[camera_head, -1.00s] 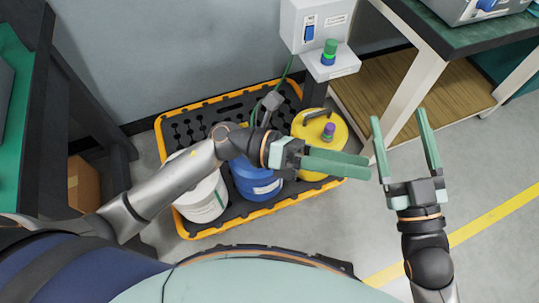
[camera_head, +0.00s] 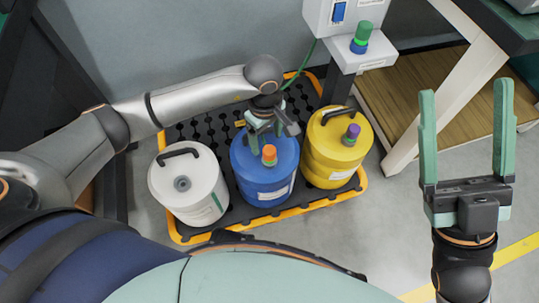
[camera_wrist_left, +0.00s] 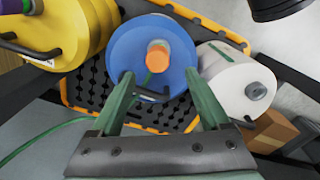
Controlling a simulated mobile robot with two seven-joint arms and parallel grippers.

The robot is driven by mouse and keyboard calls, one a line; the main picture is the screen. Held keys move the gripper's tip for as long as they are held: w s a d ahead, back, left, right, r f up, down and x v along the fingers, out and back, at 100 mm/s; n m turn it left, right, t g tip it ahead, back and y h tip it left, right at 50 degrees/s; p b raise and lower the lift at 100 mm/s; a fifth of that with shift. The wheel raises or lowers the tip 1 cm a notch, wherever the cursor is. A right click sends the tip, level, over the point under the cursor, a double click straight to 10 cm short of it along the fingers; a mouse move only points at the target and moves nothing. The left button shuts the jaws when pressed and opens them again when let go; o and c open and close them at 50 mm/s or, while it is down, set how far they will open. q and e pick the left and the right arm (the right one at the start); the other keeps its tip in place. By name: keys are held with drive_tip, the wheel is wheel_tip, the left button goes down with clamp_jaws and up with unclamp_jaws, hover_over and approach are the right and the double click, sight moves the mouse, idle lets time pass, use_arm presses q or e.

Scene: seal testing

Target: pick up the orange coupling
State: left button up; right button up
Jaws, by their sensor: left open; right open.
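The orange coupling (camera_head: 269,154) sits on top of the blue container (camera_head: 252,178), between the white and yellow containers. My left gripper (camera_head: 262,132) is above the blue container, just behind the coupling, pointing down. In the left wrist view the orange coupling (camera_wrist_left: 158,58) lies ahead, between and beyond the two green fingers of my left gripper (camera_wrist_left: 160,88). The fingers are open and apart from the coupling. My right gripper (camera_head: 467,110) is open and empty at the right, with its fingers pointing away from me.
A white container (camera_head: 188,190) with a grey cap stands left of the blue one. A yellow container (camera_head: 335,160) with a purple coupling (camera_head: 351,134) stands right. All stand on a black pallet with an orange rim (camera_head: 364,180). A control box (camera_head: 362,62) carries a green and blue coupling (camera_head: 361,38).

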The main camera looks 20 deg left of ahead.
sight(269, 150)
use_arm(q)
drive_tip(key=f, duration=0.2)
drive_tip(key=f+b, duration=0.1)
drive_tip(key=f, duration=0.1)
drive_tip(key=f+b, duration=0.1)
drive_tip(key=f, duration=0.1)
drive_tip(key=shift+w+d+f, duration=0.1)
drive_tip(key=shift+d+f, duration=0.1)
drive_tip(key=shift+d, duration=0.1)
drive_tip(key=shift+r, duration=0.1)
drive_tip(key=shift+c, duration=0.2)
clamp_jaws()
